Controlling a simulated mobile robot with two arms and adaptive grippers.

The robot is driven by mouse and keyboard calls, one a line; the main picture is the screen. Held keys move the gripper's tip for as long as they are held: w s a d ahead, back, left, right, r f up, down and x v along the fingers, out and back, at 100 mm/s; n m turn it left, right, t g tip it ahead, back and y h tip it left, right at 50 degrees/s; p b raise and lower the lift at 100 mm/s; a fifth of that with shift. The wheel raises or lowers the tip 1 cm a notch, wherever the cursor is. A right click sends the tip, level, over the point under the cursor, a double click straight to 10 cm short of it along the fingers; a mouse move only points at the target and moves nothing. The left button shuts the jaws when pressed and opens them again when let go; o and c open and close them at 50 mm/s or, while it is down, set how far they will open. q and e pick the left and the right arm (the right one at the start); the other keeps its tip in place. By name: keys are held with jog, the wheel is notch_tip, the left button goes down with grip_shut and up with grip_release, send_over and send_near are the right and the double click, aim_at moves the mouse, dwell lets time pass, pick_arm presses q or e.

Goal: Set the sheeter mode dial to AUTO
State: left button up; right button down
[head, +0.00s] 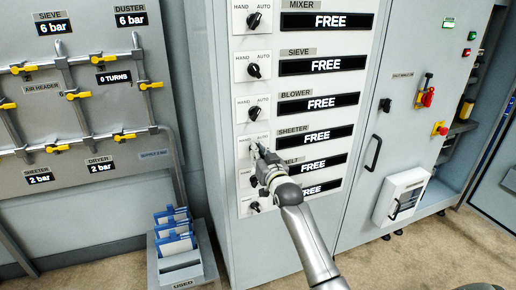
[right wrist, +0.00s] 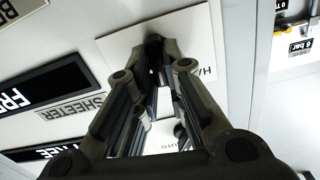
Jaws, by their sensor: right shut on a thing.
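The sheeter switch plate (head: 243,150) is in the fourth row down of the cabinet's dial column in the head view, beside the SHEETER label (head: 293,130). My right gripper (head: 256,149) is at this plate, its fingers covering the dial. In the right wrist view my right gripper (right wrist: 153,82) reaches to the white plate (right wrist: 200,35) and is shut on the dark dial knob (right wrist: 153,46), of which only a little shows. The SHEETER label (right wrist: 73,107) lies left of it. The dial's pointing direction is hidden. My left gripper is not in view.
The mixer dial (head: 254,20), sieve dial (head: 254,71) and blower dial (head: 255,113) are above. The belt row is just below, partly behind my arm. A sheeter display (head: 327,134) reads FREE. A rack of blue-and-white items (head: 174,230) stands on the floor at left.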

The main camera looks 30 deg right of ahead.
jog(key=m+p, duration=0.2)
jog(key=m, duration=0.2)
jog(key=shift+d+f+m, duration=0.1)
jog(key=shift+m, duration=0.3)
dwell(0.4)
jog(key=c, duration=1.5)
grip_release()
jog(key=v, duration=1.2)
jog(key=shift+f, duration=0.15)
